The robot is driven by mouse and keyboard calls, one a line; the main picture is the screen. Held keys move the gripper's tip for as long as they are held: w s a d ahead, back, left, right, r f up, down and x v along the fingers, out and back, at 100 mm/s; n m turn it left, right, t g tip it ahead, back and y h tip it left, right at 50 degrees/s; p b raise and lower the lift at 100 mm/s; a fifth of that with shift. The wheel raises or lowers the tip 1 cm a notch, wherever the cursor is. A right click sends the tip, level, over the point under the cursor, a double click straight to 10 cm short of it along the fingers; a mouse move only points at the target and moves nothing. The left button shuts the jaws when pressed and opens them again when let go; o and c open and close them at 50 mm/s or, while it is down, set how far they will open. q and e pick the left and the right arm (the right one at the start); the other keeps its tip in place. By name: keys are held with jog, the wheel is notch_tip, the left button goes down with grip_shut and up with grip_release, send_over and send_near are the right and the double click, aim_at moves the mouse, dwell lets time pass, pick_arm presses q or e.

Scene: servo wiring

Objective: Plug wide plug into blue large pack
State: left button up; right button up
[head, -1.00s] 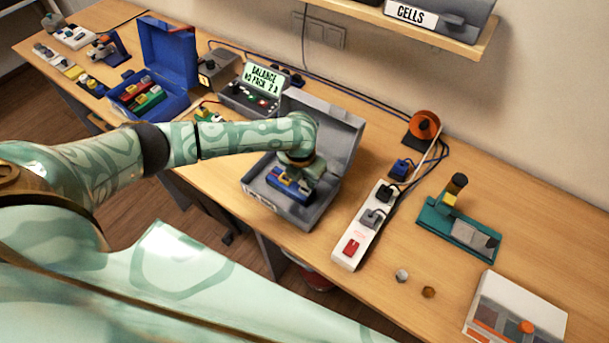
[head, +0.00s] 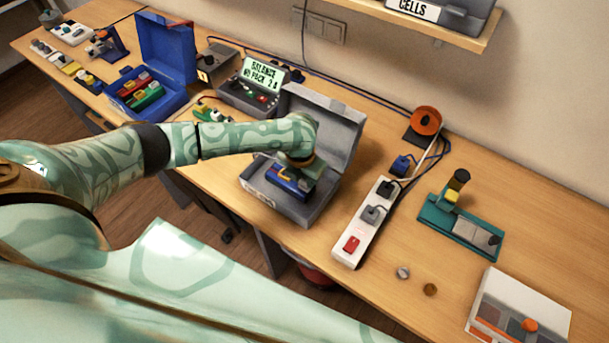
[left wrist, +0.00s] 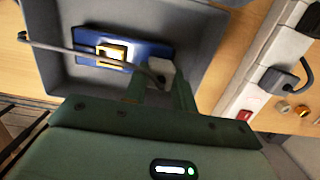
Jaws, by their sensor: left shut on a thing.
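The blue large pack (head: 286,184) lies in the open grey case in the head view. In the left wrist view the pack (left wrist: 165,47) shows from above, with a yellow-framed pale part (left wrist: 112,53) on it. My left gripper (head: 298,165) is over the case. In the left wrist view my left gripper (left wrist: 160,82) is shut on a small grey plug (left wrist: 160,71), near the pack's right end. A grey cable (left wrist: 65,49) runs from the left across the pack towards the plug. I cannot tell whether the plug touches the pack. My right gripper is out of view.
The grey case's raised lid (head: 325,122) stands behind the gripper. A white power strip (head: 362,228) with plugs is to its right. The balance display (head: 260,82) and a blue case (head: 168,52) stand to the left. Bare table lies beyond the teal stand (head: 458,232).

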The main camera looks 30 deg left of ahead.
pick_arm(q)
jog(key=shift+f, duration=0.4)
jog(key=o, duration=1)
jog(key=r+p, duration=0.1)
jog(key=r, duration=0.4)
jog(key=s+r+p, duration=0.1)
jog(key=r, duration=0.4)
jog(key=s+r+p, duration=0.1)
jog(key=r, duration=0.5)
jog(key=shift+a+r, duration=0.1)
jog(key=shift+a, duration=0.05)
